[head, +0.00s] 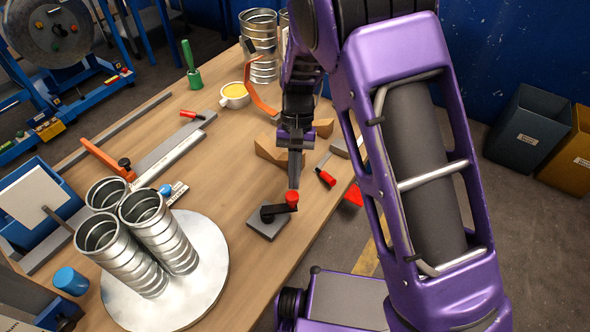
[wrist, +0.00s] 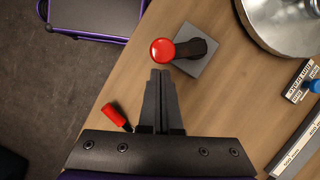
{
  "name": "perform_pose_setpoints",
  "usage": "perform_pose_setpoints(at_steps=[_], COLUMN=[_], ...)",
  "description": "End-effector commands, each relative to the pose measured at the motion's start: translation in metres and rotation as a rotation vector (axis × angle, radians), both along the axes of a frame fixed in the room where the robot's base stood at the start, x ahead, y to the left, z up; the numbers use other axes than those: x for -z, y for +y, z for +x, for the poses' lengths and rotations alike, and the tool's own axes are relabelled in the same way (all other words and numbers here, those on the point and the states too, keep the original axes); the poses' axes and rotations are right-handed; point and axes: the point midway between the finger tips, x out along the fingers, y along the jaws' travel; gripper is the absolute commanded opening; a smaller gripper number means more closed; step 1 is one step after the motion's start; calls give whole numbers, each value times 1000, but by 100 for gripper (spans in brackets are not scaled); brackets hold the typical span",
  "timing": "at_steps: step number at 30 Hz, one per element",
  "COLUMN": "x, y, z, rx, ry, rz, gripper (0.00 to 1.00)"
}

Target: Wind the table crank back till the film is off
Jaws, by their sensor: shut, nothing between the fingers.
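The table crank has a grey base plate (head: 266,226), a black arm (head: 273,210) and a red knob (head: 291,198). In the wrist view the red knob (wrist: 162,51) lies just beyond my fingertips, with the black arm (wrist: 191,47) reaching right over the grey base (wrist: 204,62). My gripper (head: 294,186) points down over the knob; its fingers (wrist: 160,73) are shut and empty. I cannot tell whether they touch the knob. Three ribbed metal ducts (head: 160,230) stand together on a round silver turntable (head: 204,289) left of the crank. I cannot clearly make out film around them.
A red-handled tool (head: 326,177) and wooden blocks (head: 270,149) lie behind the crank. A yellow-filled cup (head: 234,96), a green-handled brush (head: 191,64) and more ducts (head: 259,40) stand farther back. Bare tabletop (head: 228,185) lies between turntable and blocks.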

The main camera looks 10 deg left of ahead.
Motion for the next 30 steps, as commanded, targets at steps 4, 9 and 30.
perform_pose_setpoints(at_steps=[4, 9, 30], x=[0, 0, 0], y=[0, 0, -7], z=[0, 0, -7], rx=[0, 3, 122], ry=[0, 0, 1], rz=[0, 0, 0], gripper=[0, 0, 0])
